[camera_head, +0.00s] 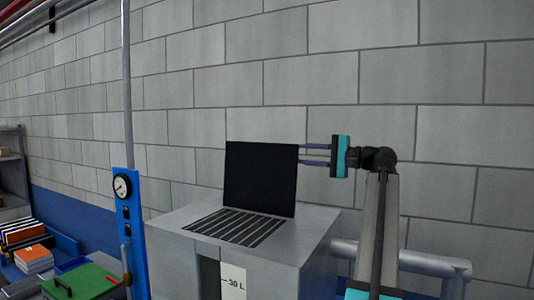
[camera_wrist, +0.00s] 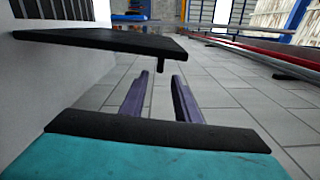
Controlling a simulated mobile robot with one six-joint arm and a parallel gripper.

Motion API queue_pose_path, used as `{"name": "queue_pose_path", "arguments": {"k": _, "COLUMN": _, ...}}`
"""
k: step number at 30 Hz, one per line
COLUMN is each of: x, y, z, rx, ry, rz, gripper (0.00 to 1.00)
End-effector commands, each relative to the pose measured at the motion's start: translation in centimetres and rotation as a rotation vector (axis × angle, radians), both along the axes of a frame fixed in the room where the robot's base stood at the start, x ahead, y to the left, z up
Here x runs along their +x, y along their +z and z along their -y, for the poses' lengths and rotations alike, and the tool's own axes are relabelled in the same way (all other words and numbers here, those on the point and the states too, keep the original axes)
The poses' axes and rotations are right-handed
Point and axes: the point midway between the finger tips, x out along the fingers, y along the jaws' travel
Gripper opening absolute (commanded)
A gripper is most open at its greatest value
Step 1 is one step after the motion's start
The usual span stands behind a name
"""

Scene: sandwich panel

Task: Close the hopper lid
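The hopper lid (camera_head: 260,178) is a flat black panel. In the head view it stands raised, nearly upright, at the back of the grey hopper (camera_head: 300,240). In the wrist view the lid (camera_wrist: 105,42) shows at a slant on the left, with a small dark peg (camera_wrist: 160,67) sticking out near its end. My gripper (camera_head: 303,154) is at the lid's right edge in the head view, fingers pointing left. In the wrist view its two purple fingers (camera_wrist: 161,75) are apart with nothing clearly held. The peg appears between or just beyond the fingertips; contact cannot be told.
A slotted black grille (camera_head: 236,226) lies in front of the lid on the hopper top. A blue post with a gauge (camera_head: 122,187) stands to the left. A grey pipe rail (camera_head: 420,262) runs at the right. A block wall is close behind. Bare floor (camera_wrist: 245,95) shows beyond the fingers.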

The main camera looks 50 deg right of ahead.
Motion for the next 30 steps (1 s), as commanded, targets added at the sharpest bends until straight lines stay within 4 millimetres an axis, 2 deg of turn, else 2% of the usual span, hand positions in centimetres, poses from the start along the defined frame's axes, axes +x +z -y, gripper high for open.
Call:
{"name": "queue_pose_path", "arguments": {"k": 8, "x": 2.8, "y": 0.0, "z": -0.8, "rx": 0.0, "ry": 0.002, "rz": 0.0, "gripper": 0.29}}
{"name": "queue_pose_path", "arguments": {"k": 24, "x": 10.1, "y": 0.0, "z": -2.9, "rx": 0.0, "ry": 0.001, "rz": 0.0, "gripper": 0.29}}
{"name": "queue_pose_path", "arguments": {"k": 30, "x": 12.0, "y": 0.0, "z": -3.4, "rx": 0.0, "ry": -0.001, "rz": 0.0, "gripper": 0.29}}
